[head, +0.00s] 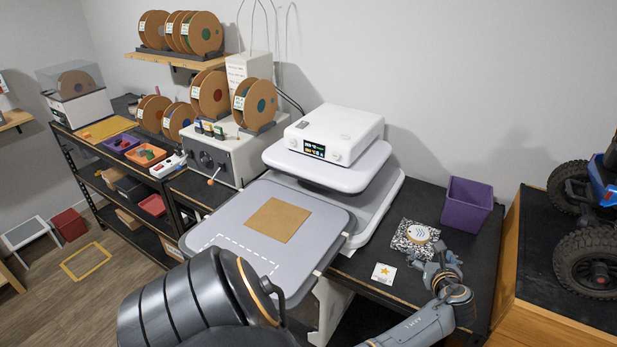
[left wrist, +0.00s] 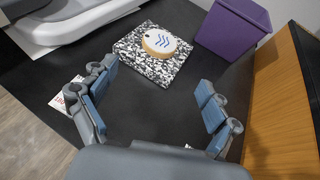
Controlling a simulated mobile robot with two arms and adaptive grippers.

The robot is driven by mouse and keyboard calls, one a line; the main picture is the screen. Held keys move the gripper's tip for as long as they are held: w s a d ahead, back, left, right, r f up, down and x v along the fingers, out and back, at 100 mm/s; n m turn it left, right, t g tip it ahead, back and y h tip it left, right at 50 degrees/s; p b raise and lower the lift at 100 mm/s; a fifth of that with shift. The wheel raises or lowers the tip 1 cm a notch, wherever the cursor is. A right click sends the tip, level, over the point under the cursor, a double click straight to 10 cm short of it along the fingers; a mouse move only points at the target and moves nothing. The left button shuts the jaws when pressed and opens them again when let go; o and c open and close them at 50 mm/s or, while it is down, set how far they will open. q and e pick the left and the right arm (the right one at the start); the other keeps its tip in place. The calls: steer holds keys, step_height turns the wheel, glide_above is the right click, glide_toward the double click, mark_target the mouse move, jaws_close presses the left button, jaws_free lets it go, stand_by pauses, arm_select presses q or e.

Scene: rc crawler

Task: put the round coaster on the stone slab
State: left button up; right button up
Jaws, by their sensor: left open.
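The round coaster (head: 418,233), pale with blue wavy lines and a light wood rim, lies flat on the black-and-white speckled stone slab (head: 402,244). In the left wrist view the coaster (left wrist: 160,43) rests wholly within the top of the slab (left wrist: 148,68), a small hole near its edge. My left gripper (head: 434,262) is open and empty, just on the near side of the slab. In the left wrist view its fingers (left wrist: 156,84) are spread wide, apart from the coaster. My right gripper is not in view.
A purple bin (head: 467,204) stands just behind the slab. A star card (head: 383,273) lies left of my gripper on the black bench. A grey and white press (head: 330,150) stands to the left, and a raised wooden-sided stand (head: 508,262) with a blue crawler (head: 592,220) to the right.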

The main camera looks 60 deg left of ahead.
arm_select(q)
steer(key=d+r+n+t+h, duration=0.55)
steer(key=d+n, duration=0.25)
steer(key=d, duration=0.2)
steer(key=s+d+f+n+g+h, duration=0.1)
steer(key=s+d+f+n+h, duration=0.2)
steer(key=f, duration=0.7)
steer(key=s+d+f+n+g+h, duration=0.2)
steer(key=s+d+f, duration=0.25)
steer(key=f, duration=0.45)
steer(key=s+f+n+g, duration=0.3)
steer(key=s+f+g, duration=0.1)
steer(key=s+f, duration=1.25)
steer(key=s+f+n+g, duration=0.1)
steer(key=s+f, duration=0.3)
steer(key=s, duration=0.5)
steer(key=s+a+f+n+g, duration=0.1)
steer(key=s+f, duration=0.4)
steer(key=s, duration=0.5)
steer(key=s+f+n+g, duration=0.3)
steer(key=s+f+n, duration=0.1)
steer(key=s, duration=0.5)
steer(key=shift+s+a+f+n+h, duration=0.3)
steer(key=shift+s+f+h, duration=0.1)
steer(key=shift+f, duration=0.25)
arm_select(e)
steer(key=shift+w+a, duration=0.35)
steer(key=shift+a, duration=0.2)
arm_select(q)
steer(key=shift+f, duration=0.1)
